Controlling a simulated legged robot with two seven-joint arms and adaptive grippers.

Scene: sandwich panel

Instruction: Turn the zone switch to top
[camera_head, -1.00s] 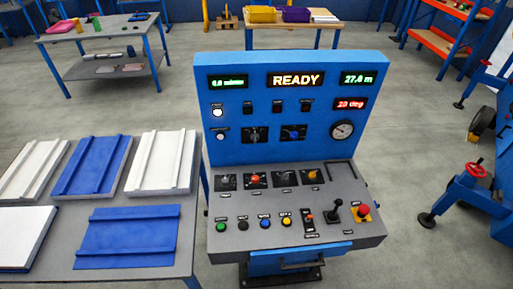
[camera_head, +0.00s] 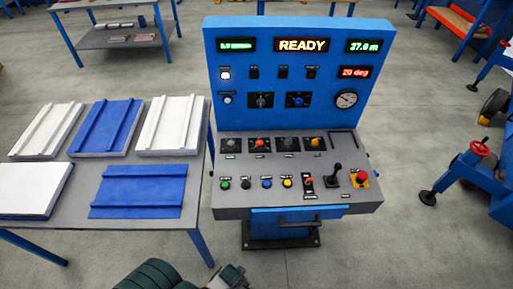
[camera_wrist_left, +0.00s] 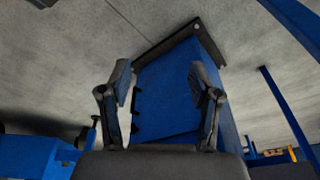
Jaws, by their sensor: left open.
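The blue control console (camera_head: 220,60) stands in the middle of the head view. Its upright panel carries two rotary switches, a left one with a grey knob (camera_head: 262,100) and a right one with a blue knob (camera_head: 298,100). A row of several more switches (camera_head: 287,145) lies on the sloped desk. Labels are too small to read, so I cannot tell which is the zone switch. My left gripper (camera_head: 232,277) is at the bottom edge of the head view, low in front of the console, apart from all switches. In the left wrist view its fingers (camera_wrist_left: 163,88) are spread and empty, facing the blue console body (camera_wrist_left: 175,90).
The desk also has coloured buttons (camera_head: 266,183), a black joystick (camera_head: 334,175) and a red emergency button (camera_head: 362,176). A drawer-like handle (camera_head: 303,223) juts out at the front. A table with white and blue panels (camera_head: 137,206) stands close on the left.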

